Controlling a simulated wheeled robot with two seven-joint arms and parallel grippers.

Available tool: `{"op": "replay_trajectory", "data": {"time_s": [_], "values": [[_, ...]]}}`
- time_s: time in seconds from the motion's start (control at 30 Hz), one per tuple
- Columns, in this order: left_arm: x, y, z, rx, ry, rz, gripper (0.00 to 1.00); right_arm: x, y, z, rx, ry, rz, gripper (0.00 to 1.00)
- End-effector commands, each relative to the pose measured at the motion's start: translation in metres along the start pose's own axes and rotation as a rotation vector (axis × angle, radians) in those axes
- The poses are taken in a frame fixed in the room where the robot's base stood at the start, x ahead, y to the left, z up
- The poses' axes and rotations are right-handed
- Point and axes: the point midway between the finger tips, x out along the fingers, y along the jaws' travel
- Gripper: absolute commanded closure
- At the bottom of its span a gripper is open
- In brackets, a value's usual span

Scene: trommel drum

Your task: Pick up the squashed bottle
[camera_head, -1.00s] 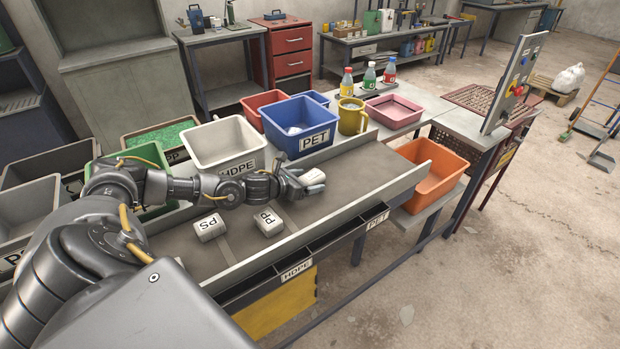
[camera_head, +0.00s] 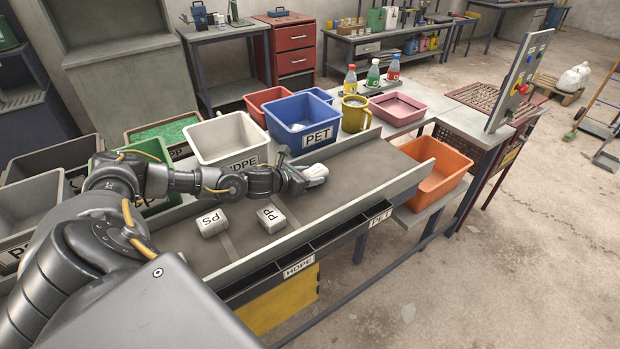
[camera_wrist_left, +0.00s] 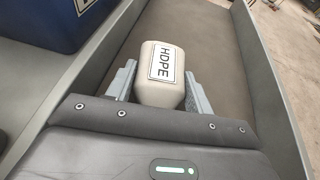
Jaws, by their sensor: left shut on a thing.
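My left gripper (camera_head: 303,180) is shut on a whitish, rounded piece (camera_head: 317,171) over the far-middle part of the grey conveyor trough. In the left wrist view this piece (camera_wrist_left: 161,76) sits between the two grey fingers and carries an HDPE label. Its shape is blocky; I cannot tell for certain that it is a squashed bottle. I cannot tell whether it touches the belt. Two other whitish pieces lie on the belt, one marked PS (camera_head: 212,222) and one marked PP (camera_head: 271,216). My right gripper is not in view.
The trough has raised walls (camera_head: 372,205). Behind it stand the white HDPE bin (camera_head: 228,150), the blue PET bin (camera_head: 300,135) and a yellow mug (camera_head: 355,116). An orange bin (camera_head: 440,172) is at the right end. The belt's right part is clear.

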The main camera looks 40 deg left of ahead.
Motion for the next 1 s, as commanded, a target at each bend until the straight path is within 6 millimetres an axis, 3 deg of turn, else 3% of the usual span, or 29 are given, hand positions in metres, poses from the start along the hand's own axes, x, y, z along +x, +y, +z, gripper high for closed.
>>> {"op": "replay_trajectory", "data": {"time_s": [0.13, 0.4, 0.5, 0.7, 1.0], "values": [[-0.009, 0.001, 0.022, 0.004, -0.007, 0.001, 0.69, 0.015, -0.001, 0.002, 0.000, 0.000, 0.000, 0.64], [-0.036, -0.056, 0.079, 0.004, -0.008, -0.004, 0.69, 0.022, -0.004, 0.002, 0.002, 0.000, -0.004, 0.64], [-0.041, -0.083, 0.086, 0.002, -0.007, -0.007, 0.69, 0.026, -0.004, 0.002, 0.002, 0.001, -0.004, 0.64], [-0.050, -0.120, 0.102, 0.002, -0.006, -0.003, 0.69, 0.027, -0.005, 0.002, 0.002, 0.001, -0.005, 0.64], [-0.055, -0.139, 0.109, 0.001, -0.002, 0.001, 0.69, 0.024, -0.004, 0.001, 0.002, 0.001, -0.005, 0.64]]}}
